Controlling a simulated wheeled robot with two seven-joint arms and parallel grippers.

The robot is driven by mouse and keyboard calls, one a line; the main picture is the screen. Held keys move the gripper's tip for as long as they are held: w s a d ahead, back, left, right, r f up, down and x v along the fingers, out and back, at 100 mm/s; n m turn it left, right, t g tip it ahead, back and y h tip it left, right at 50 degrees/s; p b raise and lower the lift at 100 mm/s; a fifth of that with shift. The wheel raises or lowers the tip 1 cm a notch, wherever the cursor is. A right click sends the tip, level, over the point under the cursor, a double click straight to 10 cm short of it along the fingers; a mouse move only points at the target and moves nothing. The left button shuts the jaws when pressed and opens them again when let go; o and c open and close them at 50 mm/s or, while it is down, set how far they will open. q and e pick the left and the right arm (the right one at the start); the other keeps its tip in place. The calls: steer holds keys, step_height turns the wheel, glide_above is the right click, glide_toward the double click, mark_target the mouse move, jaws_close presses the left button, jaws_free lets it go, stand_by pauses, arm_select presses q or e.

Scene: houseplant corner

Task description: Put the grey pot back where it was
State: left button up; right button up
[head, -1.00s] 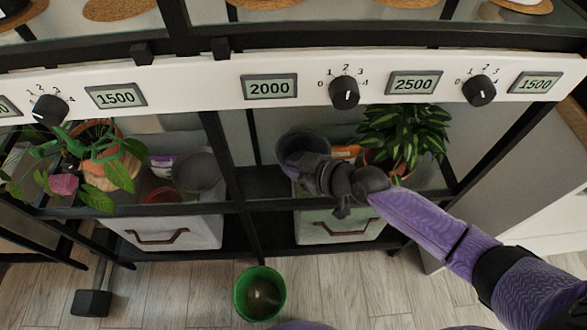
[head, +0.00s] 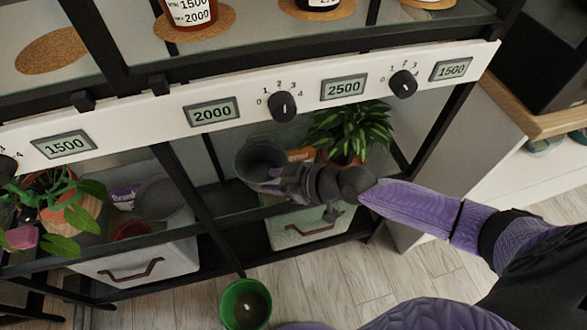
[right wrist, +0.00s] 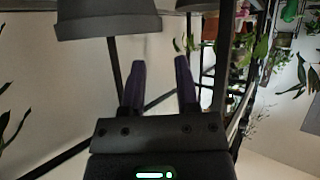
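A dark grey pot (head: 258,154) stands on the lower shelf, below the 2000 display. My right gripper (head: 258,184) is in front of its lower part in the head view and hides some of it. In the right wrist view, the two purple fingers (right wrist: 160,80) are apart with nothing between them. A grey pot (right wrist: 108,25) shows there at the upper left, outside the fingers. A second grey pot (head: 160,198) stands in the left shelf bay. My left gripper is not in view.
A leafy plant in a terracotta pot (head: 345,157) and an orange item (head: 301,155) stand beside the grey pot. A white panel with dials (head: 282,107) runs above. Pale bins (head: 140,265) sit below. A green bucket (head: 245,303) stands on the floor.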

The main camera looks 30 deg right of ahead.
steer(key=v, duration=0.7)
steer(key=s+d+f+m+g+h, duration=0.1)
steer(key=s+d+f+h, duration=0.2)
steer(key=f, duration=0.4)
steer(key=s+d+f+m+g+h, duration=0.1)
steer(key=s+d+f+m, duration=0.15)
steer(key=s+f, duration=0.4)
steer(key=s+d+f+m+g+h, duration=0.1)
steer(key=s+d+f+g+h, duration=0.15)
steer(key=f, duration=0.55)
steer(key=s+a+f+g+h, duration=0.1)
steer(key=s+f+g, duration=0.2)
steer(key=s, duration=1.2)
steer(key=s+a+f+m+g+h, duration=0.1)
steer(key=s+f+g, duration=0.3)
steer(key=s, duration=1.2)
steer(key=shift+s+a+f+p, duration=0.3)
steer(key=shift+a+f, duration=0.05)
steer(key=shift+a, duration=0.3)
steer(key=shift+m, duration=0.25)
